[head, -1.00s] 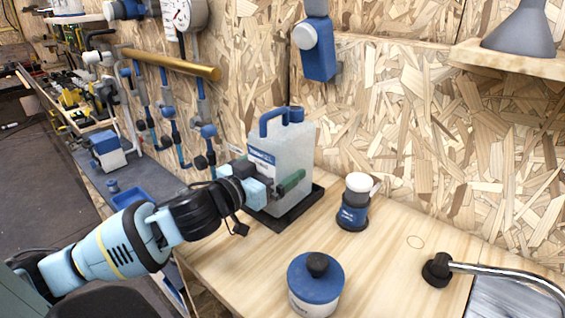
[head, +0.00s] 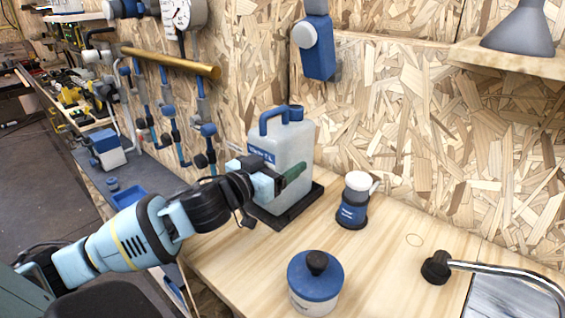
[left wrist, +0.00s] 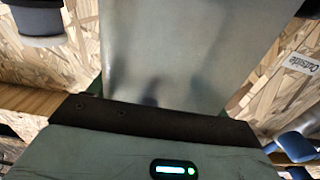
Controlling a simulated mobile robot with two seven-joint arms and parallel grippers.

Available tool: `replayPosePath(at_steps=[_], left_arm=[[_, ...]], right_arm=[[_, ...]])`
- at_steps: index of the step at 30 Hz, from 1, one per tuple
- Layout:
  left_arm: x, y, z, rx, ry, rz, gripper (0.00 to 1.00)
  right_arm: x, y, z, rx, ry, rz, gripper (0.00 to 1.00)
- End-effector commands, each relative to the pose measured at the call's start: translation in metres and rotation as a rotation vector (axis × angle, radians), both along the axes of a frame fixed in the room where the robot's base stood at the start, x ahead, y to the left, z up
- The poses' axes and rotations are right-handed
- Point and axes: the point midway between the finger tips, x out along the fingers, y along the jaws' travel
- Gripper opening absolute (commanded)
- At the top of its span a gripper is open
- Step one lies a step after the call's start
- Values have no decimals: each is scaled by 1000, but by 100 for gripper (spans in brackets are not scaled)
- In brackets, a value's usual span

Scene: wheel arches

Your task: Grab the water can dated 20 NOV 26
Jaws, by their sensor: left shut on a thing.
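A translucent white water can (head: 291,150) with a blue handle and blue cap stands upright at the black tray (head: 316,193) on the wooden counter, by the chipboard wall. Its blue label is partly covered by my gripper, and I cannot read a date. My left gripper (head: 280,181) is shut on the can's body from the left, one green finger along its front face. In the left wrist view the can (left wrist: 185,50) fills the space beyond the gripper. I cannot tell whether the can's base touches the tray. My right gripper is not in view.
A blue-lidded jar (head: 315,283) and a small blue-and-white bottle (head: 355,200) stand on the counter. A curved metal tap (head: 495,267) is at the right. Another white-and-blue container (head: 108,150) stands on the lower shelf at left. A brass pipe (head: 170,62) crosses the wall behind.

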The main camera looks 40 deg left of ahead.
Motion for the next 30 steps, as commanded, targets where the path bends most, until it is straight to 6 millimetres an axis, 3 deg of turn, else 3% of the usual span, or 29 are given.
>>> replayPosePath(at_steps=[8,19,30], left_arm=[[0,0,4,0,-3,0,50],[-1,0,40,1,-4,-1,50],[-48,4,38,1,3,-1,50]], right_arm=[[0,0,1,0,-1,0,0],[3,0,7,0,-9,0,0],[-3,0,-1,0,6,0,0]])
